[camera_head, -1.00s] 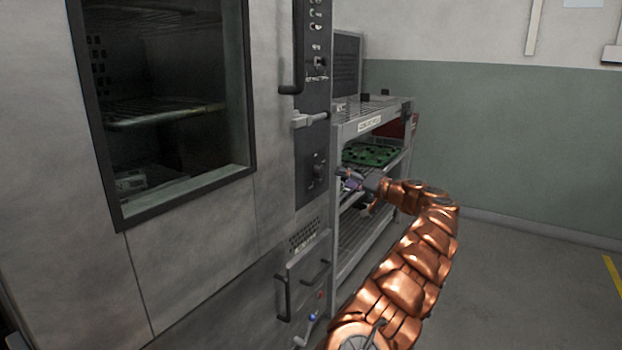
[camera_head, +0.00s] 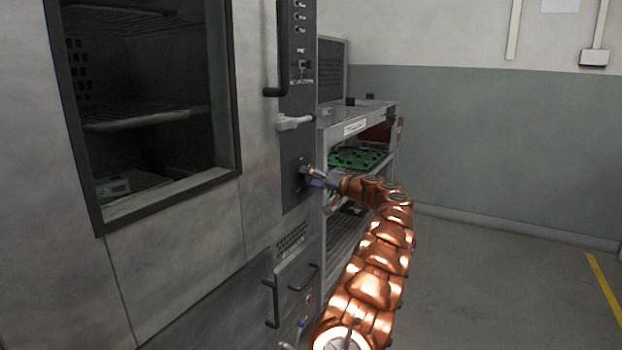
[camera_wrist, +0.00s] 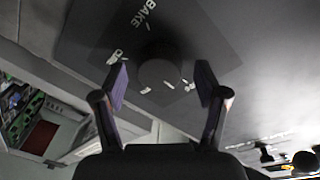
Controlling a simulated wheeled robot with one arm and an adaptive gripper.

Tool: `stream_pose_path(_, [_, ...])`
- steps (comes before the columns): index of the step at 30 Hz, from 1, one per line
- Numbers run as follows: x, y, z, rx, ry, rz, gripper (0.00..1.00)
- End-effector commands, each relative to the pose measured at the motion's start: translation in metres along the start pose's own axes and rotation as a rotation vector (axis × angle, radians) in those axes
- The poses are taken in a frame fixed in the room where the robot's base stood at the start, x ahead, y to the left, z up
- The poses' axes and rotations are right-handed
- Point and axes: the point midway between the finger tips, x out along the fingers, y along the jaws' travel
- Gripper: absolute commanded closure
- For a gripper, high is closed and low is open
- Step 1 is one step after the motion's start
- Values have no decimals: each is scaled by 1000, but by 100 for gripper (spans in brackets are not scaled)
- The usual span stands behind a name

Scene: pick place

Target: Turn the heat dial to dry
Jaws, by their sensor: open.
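The heat dial (camera_wrist: 158,73) is a dark round knob on a dark plate, with the word BAKE and small white marks around it in the wrist view. My gripper (camera_wrist: 161,78) is open, with one purple-padded finger on each side of the dial in that view. I cannot tell how deep the fingers reach around it, and no contact is clear. In the head view, my gripper (camera_head: 312,177) is at the lower part of the oven's control panel (camera_head: 295,140), where the dial (camera_head: 302,174) is small and partly hidden by the fingers.
The large grey oven (camera_head: 185,270) has a dark window and a black handle beside the panel. A light grey latch (camera_head: 294,122) sticks out above my gripper. A metal rack (camera_head: 350,133) with a green board (camera_head: 357,158) stands close behind. Floor on the right is clear.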

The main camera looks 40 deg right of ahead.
Motion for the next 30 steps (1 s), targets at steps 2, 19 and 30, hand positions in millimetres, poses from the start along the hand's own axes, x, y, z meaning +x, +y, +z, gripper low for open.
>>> stream_pose_path(2, [0, 0, 0, 0, 0, 0, 28])
stream_pose_path(19, [0, 0, 0, -1, 0, 0, 88])
stream_pose_path(30, [0, -3, -3, 67, -6, 6, 88])
